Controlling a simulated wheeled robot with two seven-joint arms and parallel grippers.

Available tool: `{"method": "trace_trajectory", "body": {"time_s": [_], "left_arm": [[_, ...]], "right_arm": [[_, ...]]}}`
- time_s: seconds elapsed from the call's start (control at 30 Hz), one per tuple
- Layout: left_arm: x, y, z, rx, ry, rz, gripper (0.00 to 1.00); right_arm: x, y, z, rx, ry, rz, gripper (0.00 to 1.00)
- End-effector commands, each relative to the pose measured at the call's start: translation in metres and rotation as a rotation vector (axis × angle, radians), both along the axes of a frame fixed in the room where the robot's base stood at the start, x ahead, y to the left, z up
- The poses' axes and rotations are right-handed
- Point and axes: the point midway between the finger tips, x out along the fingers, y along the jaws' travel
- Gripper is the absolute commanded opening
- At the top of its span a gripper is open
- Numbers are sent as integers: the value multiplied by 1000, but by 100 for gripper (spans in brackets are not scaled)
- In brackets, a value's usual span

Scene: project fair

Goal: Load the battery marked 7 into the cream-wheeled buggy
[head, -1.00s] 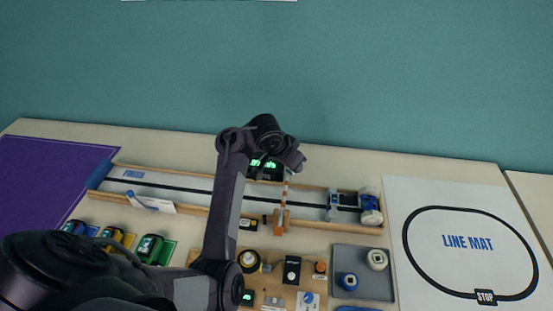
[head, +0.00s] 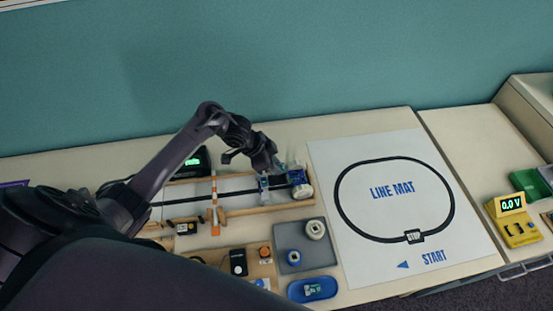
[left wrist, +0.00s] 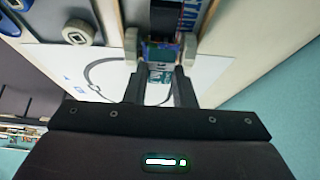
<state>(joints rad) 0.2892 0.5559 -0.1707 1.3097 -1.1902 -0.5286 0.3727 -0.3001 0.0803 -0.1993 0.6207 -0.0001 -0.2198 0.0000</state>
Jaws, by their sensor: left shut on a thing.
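My left gripper (head: 281,168) is at the right end of the wooden-railed track, just beside the blue buggy (head: 299,177) with cream wheels. In the left wrist view, its two fingers (left wrist: 160,74) are shut on a small teal-and-white thing (left wrist: 160,71), which looks like a battery; I cannot read a number on it. The buggy (left wrist: 160,50) sits just beyond the fingertips, a cream wheel on each side. I cannot tell whether the held thing touches the buggy. My right gripper is not in view.
A grey-blue gate (head: 264,187) stands on the track by the buggy. A grey tray (head: 291,233) holds a blue and a cream wheel. A blue tray (head: 299,292) holds a small teal-and-white item. The line mat (head: 430,190) lies flat and clear to the right.

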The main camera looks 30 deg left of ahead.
Motion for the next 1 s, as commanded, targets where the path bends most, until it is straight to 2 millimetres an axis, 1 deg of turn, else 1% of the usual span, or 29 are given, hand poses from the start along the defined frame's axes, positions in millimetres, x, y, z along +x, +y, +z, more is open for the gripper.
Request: {"method": "trace_trajectory", "body": {"time_s": [0.03, 0.4, 0.63, 1.0], "left_arm": [[0, 0, -7, -1, 0, 1, 1], [0, 0, -39, -1, -1, 2, 1], [1, 0, -47, 0, 0, 2, 1], [1, 0, -47, 0, -1, 3, 1]], "right_arm": [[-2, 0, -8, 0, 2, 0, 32], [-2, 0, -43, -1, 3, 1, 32], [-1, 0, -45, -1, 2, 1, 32], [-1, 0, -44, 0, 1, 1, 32]]}}
